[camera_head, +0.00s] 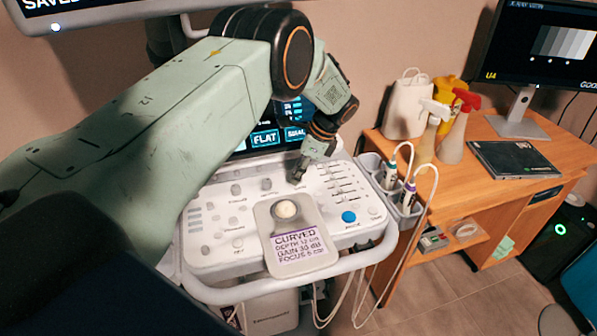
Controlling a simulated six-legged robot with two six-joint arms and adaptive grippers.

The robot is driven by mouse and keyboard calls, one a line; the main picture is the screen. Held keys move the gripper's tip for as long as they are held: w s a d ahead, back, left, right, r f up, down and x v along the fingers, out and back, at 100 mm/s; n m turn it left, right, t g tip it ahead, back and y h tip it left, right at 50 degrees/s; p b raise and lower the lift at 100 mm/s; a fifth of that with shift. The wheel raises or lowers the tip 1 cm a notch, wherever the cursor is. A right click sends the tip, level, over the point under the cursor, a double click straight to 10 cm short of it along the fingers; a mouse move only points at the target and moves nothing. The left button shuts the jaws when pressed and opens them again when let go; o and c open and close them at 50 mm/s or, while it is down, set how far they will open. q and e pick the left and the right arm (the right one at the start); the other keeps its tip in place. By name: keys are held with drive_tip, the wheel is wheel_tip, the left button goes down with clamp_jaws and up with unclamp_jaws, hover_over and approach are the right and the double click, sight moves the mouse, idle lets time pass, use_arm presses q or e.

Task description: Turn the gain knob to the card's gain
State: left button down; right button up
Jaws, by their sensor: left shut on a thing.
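The ultrasound console's white panel (218,222) is in the middle of the head view, with several small grey knobs along its back part. My left gripper (298,177) points down at the panel right of two visible knobs (266,184), shut on a small knob there, which its fingers mostly hide. I cannot read that knob's label or pointer. The card (298,248) lies on the front of the panel below the trackball (286,209). It reads CURVED, with depth, gain and focus lines; the gain looks like 35 dB, but the digits are small. My right gripper is not in view.
A touch screen (265,138) showing FLAT stands behind the panel, partly hidden by my left arm. A wooden desk (480,185) with spray bottles stands farther right.

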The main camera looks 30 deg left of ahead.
use_arm(q)
drive_tip(key=shift+w+r, duration=0.25)
drive_tip(key=shift+r, duration=0.05)
drive_tip(key=c, duration=1.4)
unclamp_jaws()
drive_tip(key=shift+c, duration=0.2)
drive_tip(key=o, duration=0.3)
drive_tip(key=shift+s+d, duration=0.1)
drive_tip(key=shift+o, duration=0.6)
drive_tip(key=shift+f, duration=0.15)
drive_tip(key=v, duration=1.2)
drive_tip(key=shift+s, duration=0.1)
